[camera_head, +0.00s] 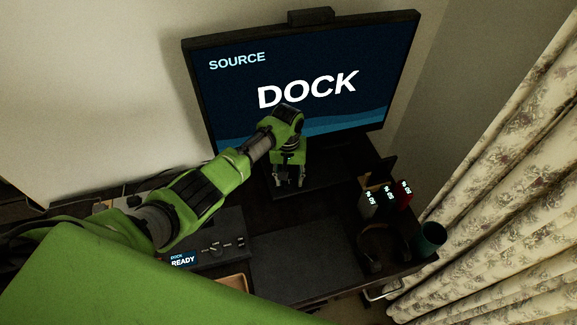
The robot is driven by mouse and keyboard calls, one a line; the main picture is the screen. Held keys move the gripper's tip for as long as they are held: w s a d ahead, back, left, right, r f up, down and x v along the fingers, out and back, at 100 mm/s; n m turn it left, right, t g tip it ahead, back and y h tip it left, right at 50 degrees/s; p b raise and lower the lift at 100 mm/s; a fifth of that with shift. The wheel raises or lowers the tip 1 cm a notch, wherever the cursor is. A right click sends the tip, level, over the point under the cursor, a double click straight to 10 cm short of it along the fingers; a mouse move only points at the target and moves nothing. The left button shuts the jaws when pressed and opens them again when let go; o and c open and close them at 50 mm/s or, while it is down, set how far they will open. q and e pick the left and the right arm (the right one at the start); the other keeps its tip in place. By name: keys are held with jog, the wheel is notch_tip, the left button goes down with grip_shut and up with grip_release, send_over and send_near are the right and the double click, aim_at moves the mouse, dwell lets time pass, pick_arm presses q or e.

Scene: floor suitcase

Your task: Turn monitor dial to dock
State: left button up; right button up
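The monitor (220,85) stands at the back of the desk. Its lit screen reads "SOURCE" and "DOCK" in large letters. A dark control panel (232,219) lies on the desk left of the middle, with a small display (183,259) reading "DOCK READY". A small dial (215,247) and a few labels show on the panel; where the dial points is too small to read. My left gripper (288,181) points down in front of the monitor, right of the panel and apart from the dial. Its fingers are spread with nothing visible between them. My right gripper is not in view.
A dark mat (305,262) covers the middle of the desk and is clear. Headphones (380,245), a dark green cup (431,238) and several small devices with lit digits (404,190) stand at the right. A patterned curtain (500,190) hangs beyond the desk's right end.

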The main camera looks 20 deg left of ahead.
aim_at(288, 183)
pick_arm(q)
notch_tip(288, 183, up, 10)
jog(key=shift+a+r, duration=0.15)
jog(key=shift+r, duration=0.05)
jog(key=shift+s+f, duration=0.1)
dwell(0.5)
